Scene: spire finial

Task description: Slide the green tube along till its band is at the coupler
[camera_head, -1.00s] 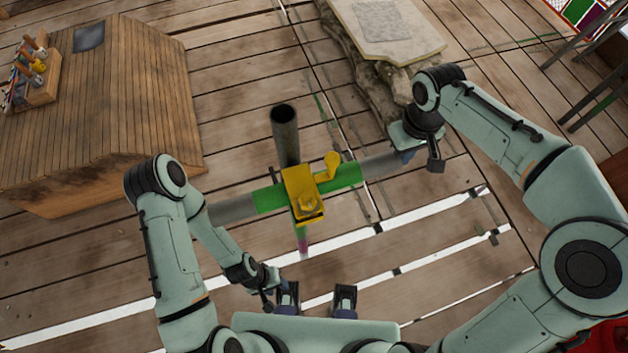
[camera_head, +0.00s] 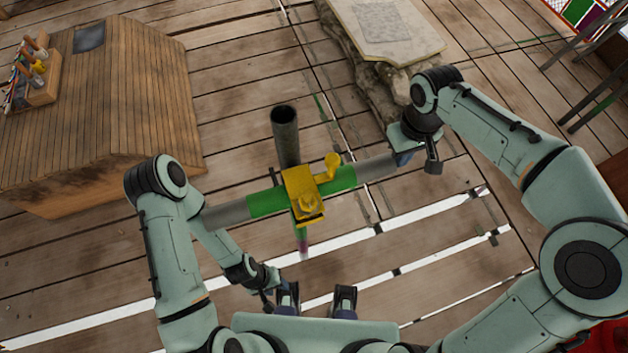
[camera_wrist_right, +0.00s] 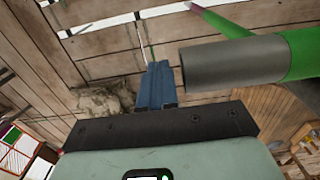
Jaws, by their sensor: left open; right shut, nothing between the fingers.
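The green tube is a grey tube with a wide green band (camera_head: 267,202). It runs slantwise through the yellow coupler (camera_head: 302,192), with green showing on both sides of the coupler and grey ends (camera_head: 376,169) beyond. In the right wrist view its grey end (camera_wrist_right: 235,62) and green part (camera_wrist_right: 302,52) show. My right gripper (camera_head: 404,158) is shut and empty at the tube's right end; its blue fingers (camera_wrist_right: 155,85) are close to the end rim, but contact is unclear. My left gripper (camera_head: 268,292) is open, below the tube near my base.
A dark upright pipe (camera_head: 285,137) rises behind the coupler. A yellow knob (camera_head: 332,161) sticks out from the coupler. A wooden roof (camera_head: 110,100) with a small tool box (camera_head: 42,88) is at left. A stone block (camera_head: 388,30) lies at the back. Plank gaps cross the floor.

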